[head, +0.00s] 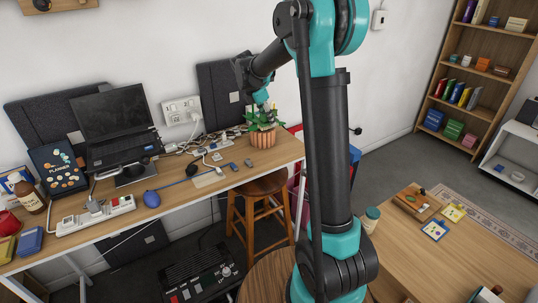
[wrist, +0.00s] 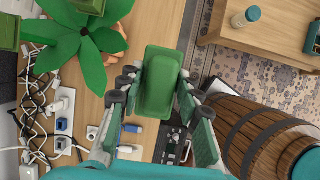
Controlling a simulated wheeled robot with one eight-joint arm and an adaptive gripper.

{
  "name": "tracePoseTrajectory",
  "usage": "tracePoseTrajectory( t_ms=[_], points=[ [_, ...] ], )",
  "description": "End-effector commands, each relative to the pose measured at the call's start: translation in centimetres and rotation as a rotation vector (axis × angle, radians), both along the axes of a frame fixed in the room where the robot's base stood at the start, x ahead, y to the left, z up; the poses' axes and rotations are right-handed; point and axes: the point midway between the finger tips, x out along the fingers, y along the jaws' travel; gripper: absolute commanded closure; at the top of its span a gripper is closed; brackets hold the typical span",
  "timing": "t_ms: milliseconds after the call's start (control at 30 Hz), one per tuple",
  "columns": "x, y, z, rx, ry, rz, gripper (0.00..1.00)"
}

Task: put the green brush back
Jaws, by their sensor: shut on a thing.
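My gripper (wrist: 157,82) is shut on a rounded green block-shaped thing, which I take for the green brush (wrist: 162,78). In the wrist view it stands between the two fingers, over the table's edge. Its bristles cannot be made out. In the head view my gripper (head: 261,97) is small and hangs by the potted plant (head: 263,138) at the table's right end; the brush cannot be told apart there from the leaves. The plant's leaves (wrist: 85,42) are just left of the brush in the wrist view.
Cables and plugs (wrist: 62,122) clutter the long table (head: 180,185). A stool (head: 262,186) stands under its right end. A barrel (wrist: 262,135) is at right in the wrist view. A low table (head: 445,255) and a bookshelf (head: 475,75) stand to the right.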

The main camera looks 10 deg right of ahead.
Motion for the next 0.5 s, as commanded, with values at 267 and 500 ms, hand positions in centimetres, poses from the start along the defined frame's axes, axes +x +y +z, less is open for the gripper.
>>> tracePoseTrajectory(
  t_ms=[267,500],
  points=[
    [0.0,0.0,-7.1,0.000,0.000,-0.002,0.98],
    [0.0,0.0,-11.9,0.000,0.000,-0.003,0.98]
  ],
)
